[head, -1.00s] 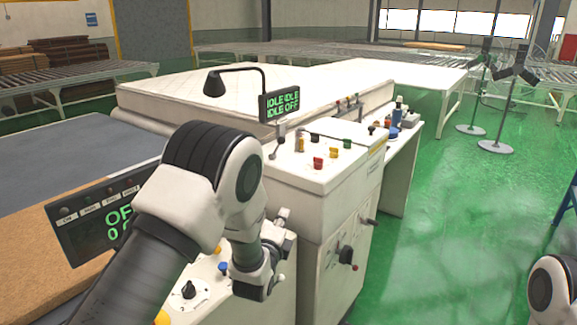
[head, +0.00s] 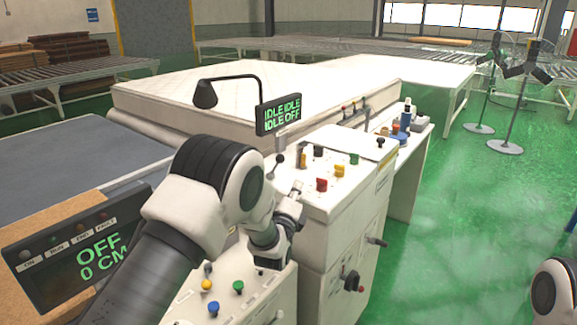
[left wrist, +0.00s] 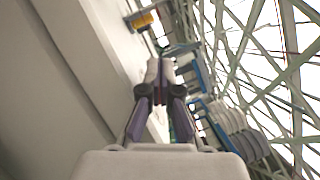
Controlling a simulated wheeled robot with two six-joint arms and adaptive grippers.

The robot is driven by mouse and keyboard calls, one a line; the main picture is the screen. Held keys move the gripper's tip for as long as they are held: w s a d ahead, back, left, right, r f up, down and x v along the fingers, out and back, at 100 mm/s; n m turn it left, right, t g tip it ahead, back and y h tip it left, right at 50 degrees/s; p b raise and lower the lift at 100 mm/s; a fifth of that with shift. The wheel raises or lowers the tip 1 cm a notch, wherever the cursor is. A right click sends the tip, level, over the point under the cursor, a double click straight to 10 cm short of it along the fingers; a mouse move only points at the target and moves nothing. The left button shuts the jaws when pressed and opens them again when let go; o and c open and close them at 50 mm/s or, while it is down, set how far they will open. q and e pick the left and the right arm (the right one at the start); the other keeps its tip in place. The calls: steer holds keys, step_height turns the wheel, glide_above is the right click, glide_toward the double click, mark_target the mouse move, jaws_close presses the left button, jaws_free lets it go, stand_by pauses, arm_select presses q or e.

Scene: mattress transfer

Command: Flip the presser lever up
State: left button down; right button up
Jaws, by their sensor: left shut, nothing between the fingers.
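My left gripper (head: 291,203) is shut and empty, pointing up beside the near left corner of the taller white control cabinet (head: 345,190). In the left wrist view its closed fingers (left wrist: 160,72) show beside a pale wall, with a yellow part (left wrist: 141,20) beyond. A small dark-knobbed lever (head: 279,158) stands on the cabinet top's left edge, above and apart from my fingertips. A dark handle with a red tip (head: 352,282) sticks out of the cabinet's front. I cannot tell which is the presser lever. My right gripper is out of view.
Coloured buttons, including a red one (head: 322,185), cover the cabinet top. A lower panel (head: 240,300) has yellow, blue and green knobs. A mattress (head: 200,90) lies behind.

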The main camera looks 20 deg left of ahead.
mark_target(277, 164)
arm_select(q)
steer(key=shift+w+a+r+p, duration=0.25)
steer(key=shift+w+r+p, duration=0.4)
steer(key=shift+w+r, duration=0.55)
steer(key=a+p, duration=0.1)
steer(key=w+a+r+p, duration=0.1)
steer(key=a, duration=0.1)
steer(key=shift+w, duration=0.2)
steer(key=shift+w+a+f, duration=0.1)
steer(key=shift+a, duration=0.15)
steer(key=shift+s, duration=0.25)
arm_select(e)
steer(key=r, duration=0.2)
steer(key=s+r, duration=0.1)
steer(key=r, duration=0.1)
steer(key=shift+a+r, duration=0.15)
arm_select(q)
steer(key=shift+w, duration=0.15)
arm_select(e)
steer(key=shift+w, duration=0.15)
